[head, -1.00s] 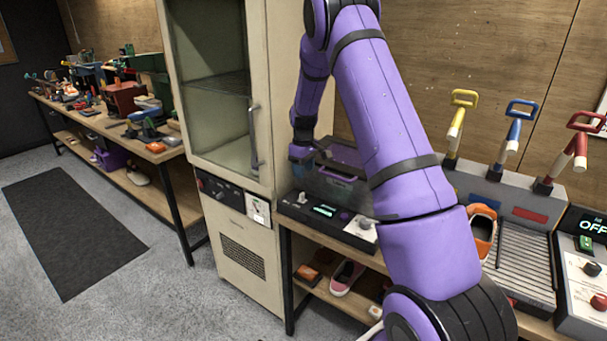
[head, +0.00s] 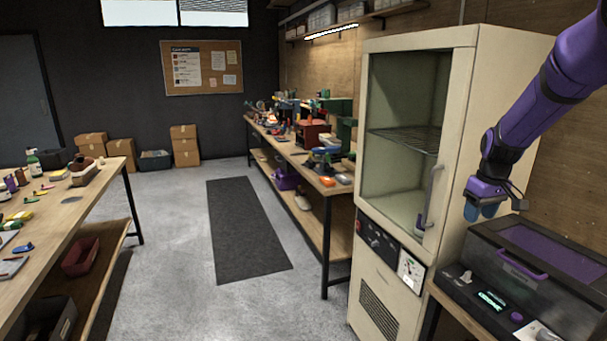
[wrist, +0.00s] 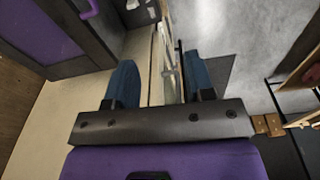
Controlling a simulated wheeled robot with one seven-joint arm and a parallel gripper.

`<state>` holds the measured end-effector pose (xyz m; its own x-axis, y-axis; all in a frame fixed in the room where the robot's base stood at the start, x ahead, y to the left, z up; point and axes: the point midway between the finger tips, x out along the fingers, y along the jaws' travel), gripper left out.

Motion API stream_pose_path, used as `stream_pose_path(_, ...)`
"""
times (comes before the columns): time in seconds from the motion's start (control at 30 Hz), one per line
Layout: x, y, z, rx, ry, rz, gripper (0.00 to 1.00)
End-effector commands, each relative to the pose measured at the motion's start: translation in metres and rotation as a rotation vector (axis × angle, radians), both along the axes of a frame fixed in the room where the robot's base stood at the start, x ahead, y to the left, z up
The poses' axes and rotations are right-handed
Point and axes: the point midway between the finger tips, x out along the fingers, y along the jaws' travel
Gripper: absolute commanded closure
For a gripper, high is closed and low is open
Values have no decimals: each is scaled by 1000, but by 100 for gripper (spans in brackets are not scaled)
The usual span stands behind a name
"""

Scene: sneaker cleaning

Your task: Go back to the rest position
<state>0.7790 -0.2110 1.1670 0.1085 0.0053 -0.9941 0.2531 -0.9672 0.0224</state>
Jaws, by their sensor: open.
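My gripper (head: 486,207) hangs at the end of my purple arm at the right of the head view. It is in the air in front of the cream cabinet's right edge, left of the dark machine with a purple-tinted lid. In the wrist view my gripper (wrist: 163,88) shows two blue fingers spread apart with nothing between them. Below and beyond the fingers are the cabinet side and the grey floor.
The cream cabinet (head: 457,60) has a glass door and a handle. The dark lidded machine (head: 505,258) stands close to my gripper; its lid is down. A long workbench (head: 318,172) with tools runs along the wall. A dark mat (head: 246,235) lies on open floor. Another bench (head: 62,212) is at left.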

Motion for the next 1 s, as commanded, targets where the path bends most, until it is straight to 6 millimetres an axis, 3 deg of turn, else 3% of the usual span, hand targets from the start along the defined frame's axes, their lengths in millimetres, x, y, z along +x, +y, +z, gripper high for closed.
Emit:
stream_pose_path(0.03,-11,9,18,1,-17,-7,51)
stream_pose_path(0.2,-48,35,62,8,-62,-41,51)
stream_pose_path(0.5,-125,76,121,23,-140,-96,51)
stream_pose_path(0.7,-181,99,146,34,-193,-132,51)
stream_pose_path(1.0,-266,125,161,50,-270,-186,51)
